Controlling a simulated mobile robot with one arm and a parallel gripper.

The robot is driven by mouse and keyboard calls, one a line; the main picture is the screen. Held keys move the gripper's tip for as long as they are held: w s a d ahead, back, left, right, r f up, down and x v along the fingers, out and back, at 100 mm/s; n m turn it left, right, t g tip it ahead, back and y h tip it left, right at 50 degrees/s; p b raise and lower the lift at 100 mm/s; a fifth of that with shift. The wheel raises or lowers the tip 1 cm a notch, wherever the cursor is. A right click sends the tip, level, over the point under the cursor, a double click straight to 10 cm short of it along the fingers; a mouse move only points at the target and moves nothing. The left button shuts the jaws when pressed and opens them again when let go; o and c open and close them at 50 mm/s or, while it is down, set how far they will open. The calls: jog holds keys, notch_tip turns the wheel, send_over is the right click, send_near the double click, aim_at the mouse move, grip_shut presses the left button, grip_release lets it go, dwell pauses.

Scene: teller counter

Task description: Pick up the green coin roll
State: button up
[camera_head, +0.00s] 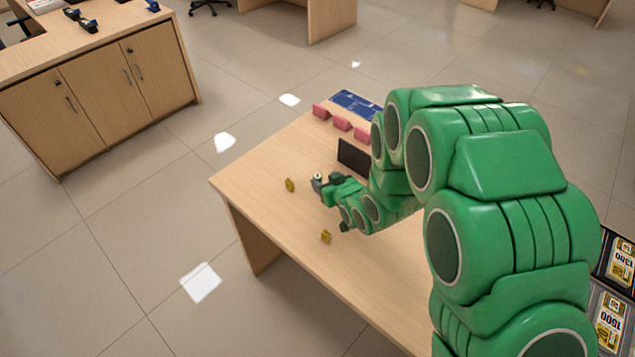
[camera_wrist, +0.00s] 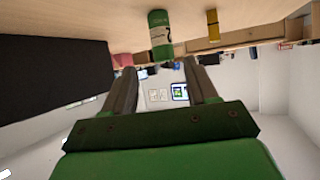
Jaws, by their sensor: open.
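The green coin roll (camera_wrist: 160,33), with a pale band around its middle, stands on the wooden counter and shows in the wrist view just beyond the fingertips. In that view it lies roughly in line with the gap between the fingers. In the head view a small pale-topped piece (camera_head: 318,177) at the gripper's tip appears to be this roll, partly hidden. My gripper (camera_wrist: 160,66) is open, with nothing between its fingers; it also shows in the head view (camera_head: 325,188), low over the counter. I cannot tell whether a finger touches the roll.
Yellow rolls stand on the counter (camera_head: 240,181), one left of my gripper (camera_head: 290,185) and one nearer the front edge (camera_head: 326,237). A dark upright panel (camera_head: 354,157) is close behind. Pink blocks (camera_head: 341,124) and a blue tray (camera_head: 352,97) lie farther back.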

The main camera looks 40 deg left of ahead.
aim_at(320, 179)
jog(key=shift+x, duration=2.05)
jog(key=shift+a+f, duration=0.45)
jog(key=shift+a, duration=0.45)
jog(key=shift+x, duration=0.8)
jog(key=shift+f, duration=0.1)
grip_shut()
